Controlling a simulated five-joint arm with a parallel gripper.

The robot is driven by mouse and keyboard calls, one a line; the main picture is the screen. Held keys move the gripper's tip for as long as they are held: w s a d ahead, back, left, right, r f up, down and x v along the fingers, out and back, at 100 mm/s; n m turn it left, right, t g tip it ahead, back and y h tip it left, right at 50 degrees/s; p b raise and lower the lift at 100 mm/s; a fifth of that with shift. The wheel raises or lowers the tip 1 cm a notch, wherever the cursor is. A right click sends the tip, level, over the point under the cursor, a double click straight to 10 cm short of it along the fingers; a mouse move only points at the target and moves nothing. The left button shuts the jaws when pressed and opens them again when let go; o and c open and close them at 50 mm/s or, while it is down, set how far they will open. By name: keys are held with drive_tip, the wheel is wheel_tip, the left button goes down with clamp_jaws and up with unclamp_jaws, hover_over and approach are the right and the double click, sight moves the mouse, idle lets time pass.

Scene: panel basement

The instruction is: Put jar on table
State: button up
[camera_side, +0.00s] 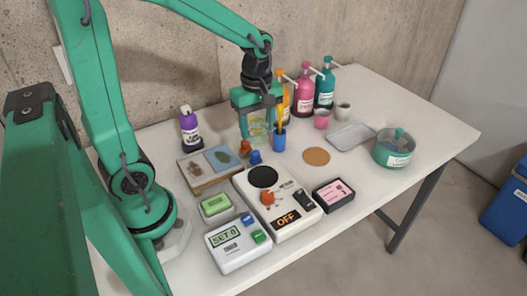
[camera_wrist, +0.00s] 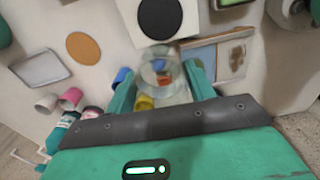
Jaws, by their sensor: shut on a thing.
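A clear glass jar (camera_side: 258,131) is between the fingers of my gripper (camera_side: 257,121) at the back middle of the table. In the wrist view the jar (camera_wrist: 160,62) shows as a round transparent shape between the two green fingers of my gripper (camera_wrist: 158,78), which is shut on it. Colours of things behind the jar show through its glass. I cannot tell whether its base touches the white table (camera_side: 360,185) or hangs just above it.
A blue cup with a brush (camera_side: 279,140) stands close right of the jar. Several pump bottles (camera_side: 304,97) are behind. A slide board (camera_side: 203,176) and a hotplate-like device (camera_side: 277,203) lie in front. A cork disc (camera_side: 316,156), grey tray (camera_side: 351,136) and green pot (camera_side: 393,150) are rightward.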

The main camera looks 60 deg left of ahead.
drive_tip(key=a+f+n, duration=0.1)
drive_tip(key=a+n, duration=0.4)
drive_tip(key=a, duration=0.2)
drive_tip(key=shift+w+f, duration=0.15)
drive_tip(key=shift+f, duration=0.05)
drive_tip(key=shift+a+f, duration=0.1)
drive_tip(key=shift+a, duration=0.1)
drive_tip(key=a+f, duration=0.2)
drive_tip(key=a, duration=0.1)
drive_tip(key=s+a+f, duration=0.1)
drive_tip(key=a+f, duration=0.1)
drive_tip(key=a, duration=0.2)
drive_tip(key=a+f, duration=0.3)
drive_tip(key=a, duration=0.1)
drive_tip(key=shift+s+a, duration=0.15)
drive_tip(key=shift+f, duration=1.95)
drive_tip(key=shift+f, duration=0.1)
drive_tip(key=o, duration=1.1)
